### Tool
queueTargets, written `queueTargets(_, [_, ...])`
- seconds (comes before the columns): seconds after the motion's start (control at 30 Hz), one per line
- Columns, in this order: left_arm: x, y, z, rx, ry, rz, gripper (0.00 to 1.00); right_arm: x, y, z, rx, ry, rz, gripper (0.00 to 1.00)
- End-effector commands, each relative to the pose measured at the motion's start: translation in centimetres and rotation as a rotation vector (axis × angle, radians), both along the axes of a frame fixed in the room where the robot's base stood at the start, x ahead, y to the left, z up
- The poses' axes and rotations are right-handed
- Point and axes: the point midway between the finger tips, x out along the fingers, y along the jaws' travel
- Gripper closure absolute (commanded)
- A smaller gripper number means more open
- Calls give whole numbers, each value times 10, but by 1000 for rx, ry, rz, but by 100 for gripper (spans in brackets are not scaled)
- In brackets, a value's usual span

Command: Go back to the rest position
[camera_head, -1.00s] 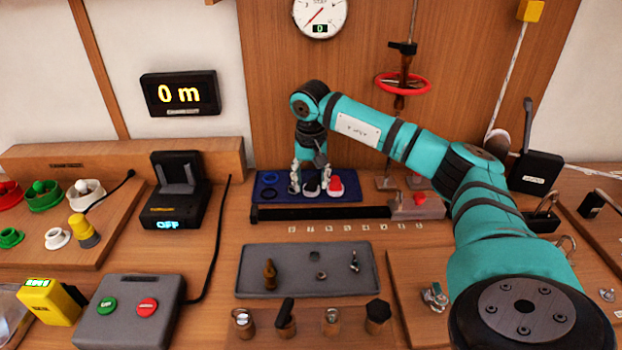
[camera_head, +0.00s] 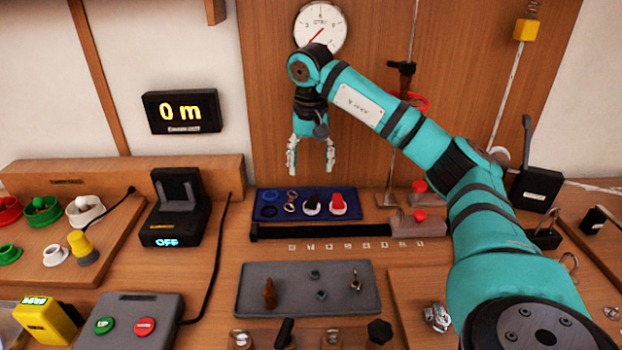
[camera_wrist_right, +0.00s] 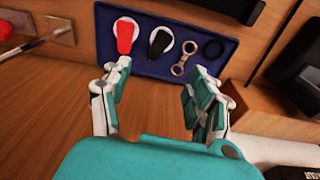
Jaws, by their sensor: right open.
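My right gripper (camera_head: 311,170) hangs pointing down above the back of the bench, in front of the wooden back panel. It is open, with nothing between its fingers; it also shows in the right wrist view (camera_wrist_right: 157,85). The fingers are apart from these pieces. My left gripper is not in view.
A grey tray (camera_head: 250,300) with small parts lies in front of the blue tray. A black charger-like box (camera_head: 177,215) reading OFF stands left, near a button box (camera_head: 125,320). A dial gauge (camera_head: 320,28) and a red handwheel (camera_head: 418,101) are behind my right arm.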

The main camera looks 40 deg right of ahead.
Motion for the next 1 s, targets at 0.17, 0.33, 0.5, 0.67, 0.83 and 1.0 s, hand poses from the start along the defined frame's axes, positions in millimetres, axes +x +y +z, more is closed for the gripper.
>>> queueTargets(0.17, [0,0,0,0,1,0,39,-1,1,14,0,0,-1,40])
queueTargets(0.33, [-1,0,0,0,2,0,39,-1,1,15,1,1,-1,40])
queueTargets(0.5, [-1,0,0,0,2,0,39,-1,1,15,1,1,-1,40])
queueTargets(0.67, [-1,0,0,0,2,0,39,-1,1,15,1,1,0,40])
queueTargets(0.83, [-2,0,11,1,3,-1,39,-1,1,25,1,-1,-1,40])
queueTargets(1.0, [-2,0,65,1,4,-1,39,-1,1,80,1,-1,-1,40])
